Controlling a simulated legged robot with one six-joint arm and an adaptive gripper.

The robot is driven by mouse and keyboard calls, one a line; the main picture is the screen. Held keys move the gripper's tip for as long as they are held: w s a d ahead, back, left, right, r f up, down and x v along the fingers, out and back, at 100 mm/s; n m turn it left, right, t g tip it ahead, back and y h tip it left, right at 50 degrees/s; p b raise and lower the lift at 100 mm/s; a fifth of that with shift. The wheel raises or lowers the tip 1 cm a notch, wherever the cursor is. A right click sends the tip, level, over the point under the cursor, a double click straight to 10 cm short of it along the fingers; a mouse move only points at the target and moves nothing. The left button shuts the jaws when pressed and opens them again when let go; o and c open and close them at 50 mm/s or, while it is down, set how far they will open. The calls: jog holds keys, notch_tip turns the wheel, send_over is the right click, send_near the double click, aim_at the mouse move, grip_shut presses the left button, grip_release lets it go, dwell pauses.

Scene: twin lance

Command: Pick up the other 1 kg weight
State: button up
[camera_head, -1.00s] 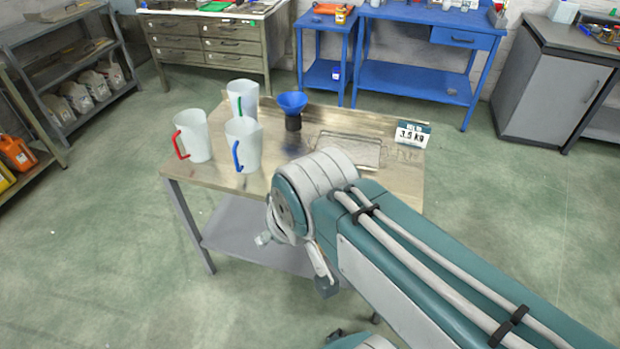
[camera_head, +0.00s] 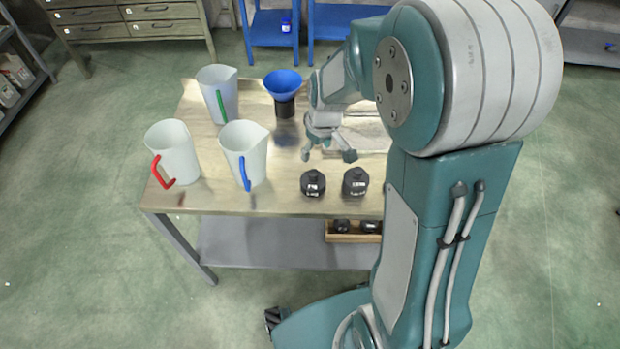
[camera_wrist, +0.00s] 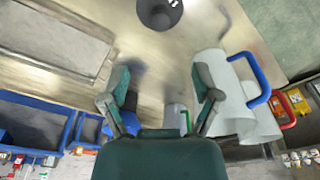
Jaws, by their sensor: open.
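Two black weights stand upright near the table's front edge in the head view: a left weight (camera_head: 313,183) and a right weight (camera_head: 355,182). Their white labels are too small to read surely. My gripper (camera_head: 328,156) is open and empty, above the table just behind the two weights, fingers pointing down. In the wrist view the open fingers of my gripper (camera_wrist: 162,98) have bare table between them. One dark round weight (camera_wrist: 160,12) shows at the top edge there, apart from the fingers; I cannot tell which of the two it is.
Jugs with red (camera_head: 173,150), blue (camera_head: 244,152) and green (camera_head: 217,93) handles stand on the left of the table (camera_head: 270,200). A blue funnel (camera_head: 283,86) stands behind my gripper. A wooden box (camera_head: 352,238) with dark weights sits on the lower shelf.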

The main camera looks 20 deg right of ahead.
aim_at(313, 172)
jog(key=f, duration=0.5)
jog(key=shift+w+a+f, duration=0.1)
jog(key=shift+w+f, duration=0.2)
jog(key=shift+a+f, duration=0.2)
jog(key=shift+f, duration=0.1)
jog(key=f, duration=0.5)
jog(key=shift+w+d, duration=0.2)
jog(key=shift+d, duration=0.05)
jog(key=shift+a+r, duration=0.1)
jog(key=shift+a, duration=0.05)
jog(key=shift+c, duration=0.9)
jog(key=shift+a, duration=0.1)
grip_shut()
